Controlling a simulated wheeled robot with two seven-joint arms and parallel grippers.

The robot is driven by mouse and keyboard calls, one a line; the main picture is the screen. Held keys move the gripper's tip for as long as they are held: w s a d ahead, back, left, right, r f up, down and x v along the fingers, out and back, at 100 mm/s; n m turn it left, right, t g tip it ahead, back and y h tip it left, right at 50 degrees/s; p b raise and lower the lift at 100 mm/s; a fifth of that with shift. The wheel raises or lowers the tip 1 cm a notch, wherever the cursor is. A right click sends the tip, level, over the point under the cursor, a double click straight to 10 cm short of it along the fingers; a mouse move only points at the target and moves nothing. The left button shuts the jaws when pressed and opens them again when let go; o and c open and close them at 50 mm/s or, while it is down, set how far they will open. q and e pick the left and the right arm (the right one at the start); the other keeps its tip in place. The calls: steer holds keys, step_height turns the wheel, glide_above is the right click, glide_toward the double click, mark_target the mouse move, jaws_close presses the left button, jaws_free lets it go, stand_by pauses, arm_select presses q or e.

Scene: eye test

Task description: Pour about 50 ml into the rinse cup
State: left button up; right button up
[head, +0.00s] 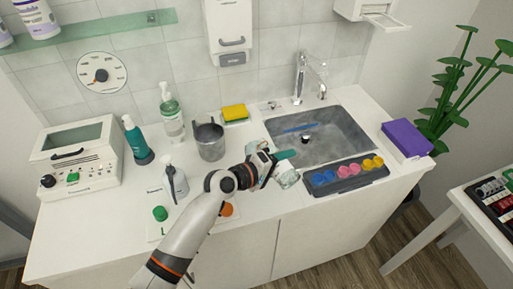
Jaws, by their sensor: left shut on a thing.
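My left gripper (266,163) is over the counter just in front of the sink, shut on a teal-green object (285,155). Only its end shows past the fingers, pointing right; the rest is hidden, so I cannot tell what it is. A small clear cup-like thing (288,179) is just below and right of the gripper, partly covered; it may be the rinse cup. I cannot tell whether the held object touches it. I see no liquid flowing. My right gripper is not in view.
The grey sink (340,135) with its tap (300,78) lies behind. A black tray of coloured cups (346,176) is at right.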

arm_select(q)
steer(key=shift+s+d+n, duration=0.15)
steer(key=shift+n, duration=0.25)
stand_by(0.7)
steer(key=shift+r+n+g+h+p, duration=0.3)
steer(key=shift+r+n+p, duration=0.2)
steer(key=shift+p, duration=0.4)
stand_by(0.9)
steer(key=shift+f, duration=0.1)
steer(key=shift+s+f+m+b, duration=0.15)
steer(key=shift+f+m+b, duration=0.25)
steer(key=shift+f+b, duration=0.65)
steer(key=shift+r+m+t+b, duration=0.4)
steer(key=shift+r+m+t, duration=0.1)
steer(key=shift+m, duration=0.4)
steer(key=shift+s+d+f+m+y+b, duration=0.25)
steer(key=shift+f+m+y+b, duration=0.15)
steer(key=shift+f+b, duration=0.1)
steer(key=shift+a+f+m+b, duration=0.1)
steer(key=shift+f+m+b, duration=0.1)
steer(key=shift+m+b, duration=0.1)
steer(key=shift+t, duration=0.3)
steer(key=shift+w, duration=0.1)
